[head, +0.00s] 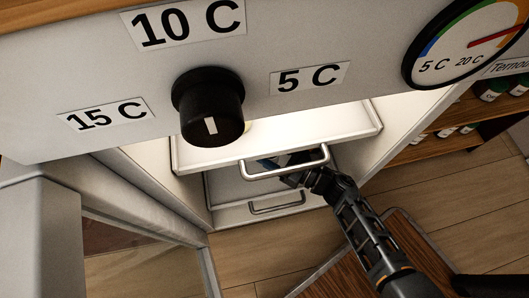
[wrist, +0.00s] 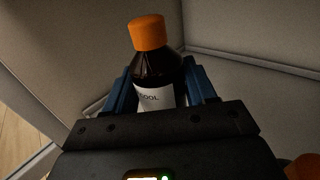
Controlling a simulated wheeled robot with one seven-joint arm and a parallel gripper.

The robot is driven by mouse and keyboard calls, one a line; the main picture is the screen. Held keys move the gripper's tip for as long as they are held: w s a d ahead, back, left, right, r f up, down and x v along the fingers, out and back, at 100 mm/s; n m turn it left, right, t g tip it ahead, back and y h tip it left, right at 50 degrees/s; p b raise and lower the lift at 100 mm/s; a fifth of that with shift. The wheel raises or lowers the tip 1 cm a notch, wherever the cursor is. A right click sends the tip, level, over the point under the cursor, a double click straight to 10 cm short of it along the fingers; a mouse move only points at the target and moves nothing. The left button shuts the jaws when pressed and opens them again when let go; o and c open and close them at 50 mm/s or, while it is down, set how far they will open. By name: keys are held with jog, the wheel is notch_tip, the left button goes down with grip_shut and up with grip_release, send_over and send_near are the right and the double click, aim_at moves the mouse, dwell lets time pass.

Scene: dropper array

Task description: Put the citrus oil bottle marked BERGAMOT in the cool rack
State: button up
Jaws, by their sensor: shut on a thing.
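A dark brown bottle (wrist: 158,66) with an orange cap (wrist: 148,32) stands between the blue fingers of my gripper (wrist: 160,88) in the wrist view. My gripper is shut on it. The bottle is not clearly visible there. I cannot tell which part is the cool rack.
A lower drawer (head: 230,216) with its own handle (head: 277,208) is below. A black knob (head: 210,105) sits among 15 C, 10 C and 5 C labels, near a round gauge (head: 468,40). Another orange cap (wrist: 303,167) shows at the wrist view's corner. Shelves with bottles (head: 465,120) stand right.

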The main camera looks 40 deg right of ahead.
notch_tip(320, 180, down, 7)
jog(key=b, duration=0.3)
jog(key=o, duration=1.1)
jog(key=shift+f, duration=0.1)
jog(key=shift+o, duration=0.2)
jog(key=shift+s, duration=0.1)
jog(key=p+v, duration=0.2)
jog(key=v, duration=0.9)
jog(key=shift+s+d, duration=0.2)
jog(key=shift+s, duration=0.15)
